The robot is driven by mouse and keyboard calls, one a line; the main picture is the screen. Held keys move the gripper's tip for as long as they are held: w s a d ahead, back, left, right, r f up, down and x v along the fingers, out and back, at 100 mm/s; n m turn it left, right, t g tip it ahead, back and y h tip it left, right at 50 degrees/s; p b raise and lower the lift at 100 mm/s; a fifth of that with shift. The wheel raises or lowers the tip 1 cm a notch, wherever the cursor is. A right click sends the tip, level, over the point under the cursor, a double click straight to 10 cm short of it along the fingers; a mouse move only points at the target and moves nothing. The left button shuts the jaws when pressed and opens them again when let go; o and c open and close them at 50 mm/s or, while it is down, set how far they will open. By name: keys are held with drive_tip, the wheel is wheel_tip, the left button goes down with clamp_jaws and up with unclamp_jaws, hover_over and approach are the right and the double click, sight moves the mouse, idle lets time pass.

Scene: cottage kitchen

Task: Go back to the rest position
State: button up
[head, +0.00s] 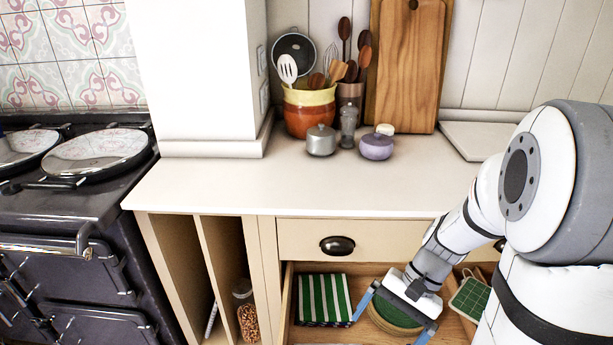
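My gripper (396,316) reaches down from the right over the open lower drawer (286,308). Its two blue-tipped fingers are spread wide apart. A round green dish with a tan rim (396,325) lies in the drawer below and between the fingers. The gripper body hides part of the dish. I see no clear grip on the dish.
A green-and-white striped cloth (324,299) and a green gridded item (470,299) flank the dish. Above is a closed drawer (385,240) under the white countertop (290,185). Utensil crock (310,110), small pots and a cutting board (408,65) stand behind. A dark stove (75,220) is left.

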drive_tip(key=s+r+n+t+h+p, duration=0.3)
drive_tip(key=r+n+t+h+p, duration=0.2)
drive_tip(key=r, duration=1.4)
drive_tip(key=n+t+p, duration=0.1)
drive_tip(key=p, duration=0.2)
drive_tip(key=shift+a+r, duration=0.2)
drive_tip(key=shift+r, duration=0.15)
